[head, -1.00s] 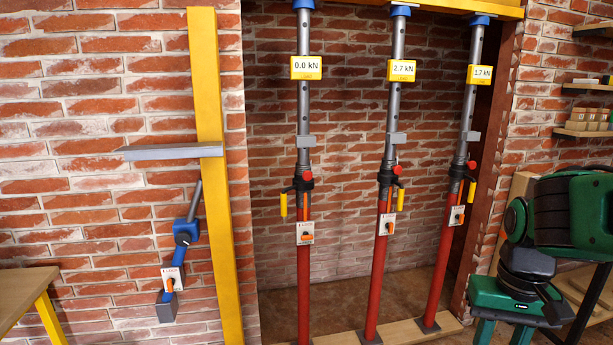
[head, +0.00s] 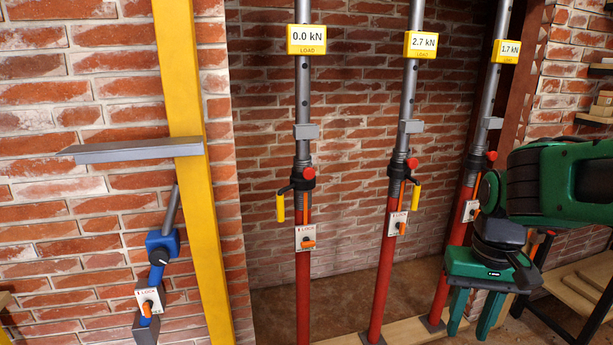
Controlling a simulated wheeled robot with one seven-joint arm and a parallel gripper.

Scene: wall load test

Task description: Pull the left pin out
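The left prop (head: 303,270) has a red lower tube and a grey upper tube, and its load display (head: 305,39) reads 0.0 kN. A small red knob (head: 309,173), which looks like the head of the left pin, sits at its dark collar. The pin's shaft is hidden. A yellow-handled lever (head: 281,207) hangs left of the collar. An orange lever (head: 308,243) is on a white plate below. My green gripper (head: 474,318) is at the lower right, well away from the left pin, with its two fingers apart and nothing seen between them.
A yellow post (head: 190,200) carries a grey ledge (head: 135,151) and blue brace (head: 161,250). Shelves (head: 598,118) are at right.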

